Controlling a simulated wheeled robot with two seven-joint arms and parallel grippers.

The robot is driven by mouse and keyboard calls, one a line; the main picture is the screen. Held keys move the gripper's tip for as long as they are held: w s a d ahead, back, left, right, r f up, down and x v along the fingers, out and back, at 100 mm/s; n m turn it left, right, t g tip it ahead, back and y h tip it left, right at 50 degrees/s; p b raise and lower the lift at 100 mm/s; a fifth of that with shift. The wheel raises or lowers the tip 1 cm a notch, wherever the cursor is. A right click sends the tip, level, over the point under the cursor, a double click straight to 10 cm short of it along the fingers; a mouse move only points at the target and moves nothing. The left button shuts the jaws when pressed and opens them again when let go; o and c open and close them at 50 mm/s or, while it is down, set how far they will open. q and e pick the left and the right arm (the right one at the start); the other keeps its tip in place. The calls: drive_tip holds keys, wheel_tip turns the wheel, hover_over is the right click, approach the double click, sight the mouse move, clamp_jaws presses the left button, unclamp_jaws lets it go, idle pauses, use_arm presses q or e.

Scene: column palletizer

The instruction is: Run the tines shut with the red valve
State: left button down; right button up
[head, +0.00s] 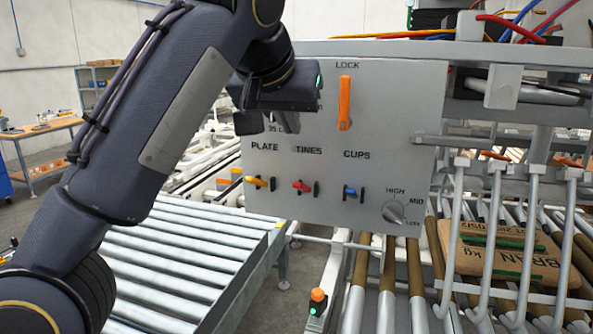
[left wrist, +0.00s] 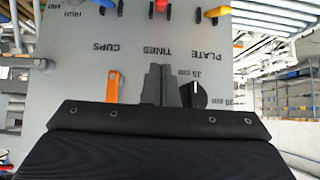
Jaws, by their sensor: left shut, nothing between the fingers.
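The red valve (head: 302,187) is a small lever under the TINES label on the grey panel (head: 375,150); it also shows at the top edge of the left wrist view (left wrist: 161,5). My left gripper (head: 268,124) is shut and empty, in front of the panel's left part, above and left of the red valve. In the left wrist view its fingers (left wrist: 158,82) lie between the orange lock handle (left wrist: 113,84) and a black knob (left wrist: 199,95). The tines (head: 490,235) are grey bent bars at the right, standing over a brown bag (head: 495,250). My right gripper is out of view.
A yellow lever (head: 257,182) under PLATE and a blue lever (head: 351,191) under CUPS flank the red valve closely. The orange lock handle (head: 344,100) points up. A HIGH-MID-LOW knob (head: 393,211) sits lower right. A roller conveyor (head: 190,255) runs below left.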

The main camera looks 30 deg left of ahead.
use_arm(q)
hover_over(302, 187)
drive_tip(key=w+a, duration=0.2)
wheel_tip(302, 187, down, 5)
drive_tip(key=shift+w+f+b, duration=0.1)
drive_tip(key=shift+f+b, duration=0.1)
drive_tip(key=shift+b, duration=0.2)
drive_tip(key=f, duration=0.2)
drive_tip(key=s+b, duration=0.1)
drive_tip(key=shift+s+d+f, duration=0.1)
drive_tip(key=shift+d+f, duration=0.15)
drive_tip(key=shift+f, duration=0.15)
drive_tip(key=shift+s+f, duration=0.2)
drive_tip(key=shift+f, duration=0.25)
